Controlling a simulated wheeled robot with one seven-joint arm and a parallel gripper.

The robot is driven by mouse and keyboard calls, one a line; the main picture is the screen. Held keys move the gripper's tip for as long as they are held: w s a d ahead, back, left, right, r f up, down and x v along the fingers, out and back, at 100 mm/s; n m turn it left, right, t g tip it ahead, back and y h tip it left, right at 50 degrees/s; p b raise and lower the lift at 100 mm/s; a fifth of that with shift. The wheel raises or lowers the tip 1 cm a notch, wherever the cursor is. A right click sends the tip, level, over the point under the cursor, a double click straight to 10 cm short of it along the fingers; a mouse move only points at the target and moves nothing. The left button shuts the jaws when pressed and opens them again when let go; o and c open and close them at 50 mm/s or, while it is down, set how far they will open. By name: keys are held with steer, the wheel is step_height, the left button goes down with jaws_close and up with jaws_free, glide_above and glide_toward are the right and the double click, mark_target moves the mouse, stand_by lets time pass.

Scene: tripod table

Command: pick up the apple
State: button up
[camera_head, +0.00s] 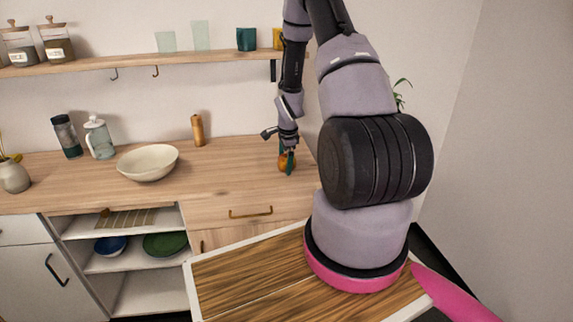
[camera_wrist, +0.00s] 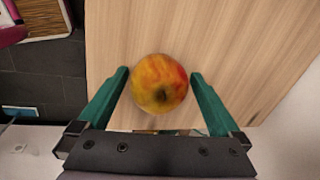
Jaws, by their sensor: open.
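A red and yellow apple (camera_wrist: 160,84) sits on the wooden counter in the wrist view, between the two green fingers of my gripper (camera_wrist: 160,84). The fingers are apart, with a small gap on each side of the apple. In the head view, the apple (camera_head: 284,164) shows near the right end of the counter, partly hidden behind the gripper (camera_head: 287,163), which points down at it from above.
The wooden counter (camera_head: 230,170) has clear room left of the apple. A shelf (camera_head: 140,61) runs above.

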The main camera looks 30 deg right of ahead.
mark_target(284, 156)
steer(key=c, duration=1.4)
steer(key=shift+o, duration=0.2)
steer(key=shift+r, duration=0.15)
steer(key=shift+r, duration=0.4)
steer(key=v, duration=0.2)
steer(key=w+v, duration=0.1)
steer(key=v, duration=0.5)
steer(key=shift+w+a+r, duration=0.1)
steer(key=shift+w+r, duration=0.3)
steer(key=w+a+r, duration=0.1)
steer(key=w+a, duration=0.5)
steer(key=a, duration=0.9)
steer(key=w+a+r, duration=0.1)
steer(key=w+a, duration=0.5)
steer(key=a, duration=1)
steer(key=w+a+r, duration=0.1)
steer(key=w+a, duration=0.5)
steer(key=a, duration=0.9)
steer(key=shift+a, duration=0.4)
